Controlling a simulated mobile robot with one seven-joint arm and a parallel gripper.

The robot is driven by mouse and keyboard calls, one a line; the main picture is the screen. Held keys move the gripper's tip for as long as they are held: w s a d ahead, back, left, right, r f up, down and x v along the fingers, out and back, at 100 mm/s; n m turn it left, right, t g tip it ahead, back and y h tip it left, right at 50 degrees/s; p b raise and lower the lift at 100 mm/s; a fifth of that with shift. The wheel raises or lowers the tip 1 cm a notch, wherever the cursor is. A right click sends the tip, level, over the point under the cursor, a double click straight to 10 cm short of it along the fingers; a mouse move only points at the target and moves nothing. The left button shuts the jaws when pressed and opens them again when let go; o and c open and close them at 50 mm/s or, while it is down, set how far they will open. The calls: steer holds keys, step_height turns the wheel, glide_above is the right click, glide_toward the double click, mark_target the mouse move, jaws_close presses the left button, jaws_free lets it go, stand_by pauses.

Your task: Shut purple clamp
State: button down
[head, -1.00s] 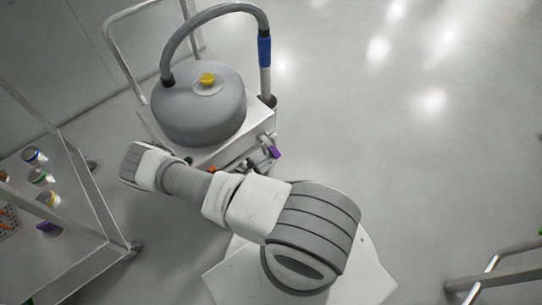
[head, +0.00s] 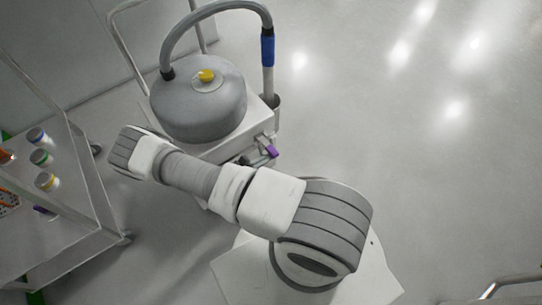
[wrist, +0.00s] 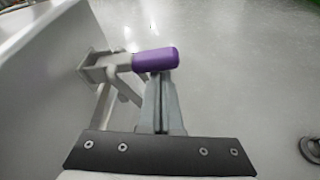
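The purple clamp shows in the head view as a small purple-tipped metal lever (head: 271,151) on the front of the white machine cart. In the wrist view its purple grip (wrist: 155,59) sticks out to the right from a metal bracket and linkage, beside a pale wall. My gripper (wrist: 158,82) has its two grey fingers close together, with no visible gap between them. The fingertips are right at the lower edge of the purple grip; I cannot tell whether they touch it. In the head view my gripper is hidden behind my arm.
The machine cart carries a grey round vessel (head: 198,98) with a yellow knob (head: 206,76) and a bent hose (head: 216,10). A metal trolley (head: 92,215) with several capped jars stands at the left. The floor at the right is clear, except for a metal rail (head: 505,287) at lower right.

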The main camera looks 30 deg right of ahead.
mark_target(266, 149)
steer(key=shift+r+n+p, duration=0.4)
steer(key=shift+r+p, duration=0.4)
steer(key=shift+r, duration=1.05)
steer(key=shift+w+r, duration=0.25)
steer(key=shift+r, duration=0.25)
steer(key=shift+w+r, duration=0.1)
steer(key=shift+r, duration=0.05)
steer(key=shift+a, duration=0.1)
